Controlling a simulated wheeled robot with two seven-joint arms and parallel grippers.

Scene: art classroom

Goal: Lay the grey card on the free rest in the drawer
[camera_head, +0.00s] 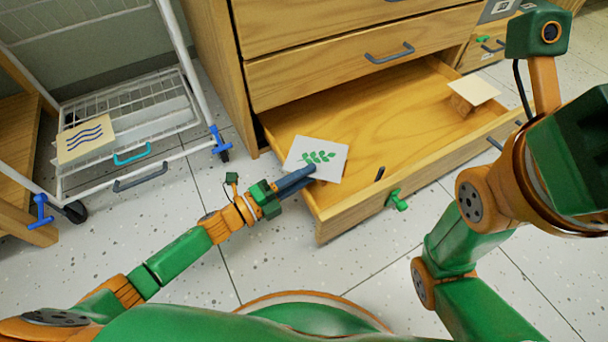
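The light grey card (325,151) bears a green leaf print. It is at the left end of the open drawer (400,128), over the drawer's left wall and front corner. My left gripper (312,170) is at the card's near edge, its blue fingers seemingly shut on it. The card hides what lies under it, and I cannot tell whether it touches the drawer. A wooden block rest (462,105) at the drawer's right end bears a cream card (474,90). I see no bare rest. Of my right gripper, only green housing shows at the right edge; its fingers are not visible.
A closed drawer (360,62) is above. A wire trolley (130,110) at left holds a cream card with blue waves (85,139). The drawer's middle is clear.

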